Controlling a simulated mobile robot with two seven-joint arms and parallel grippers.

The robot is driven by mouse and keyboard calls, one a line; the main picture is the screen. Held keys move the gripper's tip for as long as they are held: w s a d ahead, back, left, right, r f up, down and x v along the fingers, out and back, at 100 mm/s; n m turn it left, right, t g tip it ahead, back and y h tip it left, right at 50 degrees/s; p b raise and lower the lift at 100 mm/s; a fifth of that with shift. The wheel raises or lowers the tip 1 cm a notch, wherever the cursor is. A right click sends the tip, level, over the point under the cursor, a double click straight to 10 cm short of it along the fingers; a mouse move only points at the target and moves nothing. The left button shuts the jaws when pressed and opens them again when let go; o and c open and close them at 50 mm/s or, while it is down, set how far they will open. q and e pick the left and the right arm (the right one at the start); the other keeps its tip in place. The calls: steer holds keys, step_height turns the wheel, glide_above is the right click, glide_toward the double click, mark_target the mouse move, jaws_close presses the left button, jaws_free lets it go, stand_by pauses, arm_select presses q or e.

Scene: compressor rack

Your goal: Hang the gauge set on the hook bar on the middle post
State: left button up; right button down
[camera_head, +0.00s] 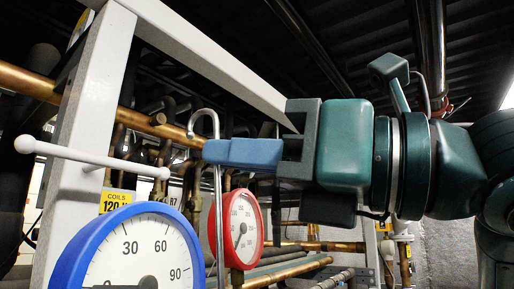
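The gauge set hangs upright below my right gripper (208,152). It has a large blue-rimmed gauge (138,255), a red-rimmed gauge (240,228) and a thin metal hook (205,113) on a straight stem. My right gripper's blue fingers are closed around the stem, just below the hook's bend. The hook's open side faces left. The white hook bar (95,158), with a ball at each end, crosses the grey middle post (85,125). The hook is right of the bar's right ball and higher in the picture, apart from it. My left gripper is out of view.
A grey beam (205,60) runs overhead from the post's top. Copper pipes (150,122) run behind.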

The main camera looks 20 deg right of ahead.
glide_toward(140, 170)
steer(key=shift+a+r, duration=0.75)
steer(key=shift+a, duration=0.35)
steer(key=shift+w+a+f, duration=0.1)
steer(key=shift+w+a, duration=0.35)
steer(key=shift+w, duration=0.25)
steer(key=shift+w+a+f, duration=0.1)
steer(key=shift+w+a, duration=0.3)
steer(key=shift+w, duration=0.35)
steer(key=shift+w+a, duration=0.45)
steer(key=shift+w, duration=0.25)
steer(key=shift+f+b, duration=0.7)
steer(key=shift+f, duration=0.8)
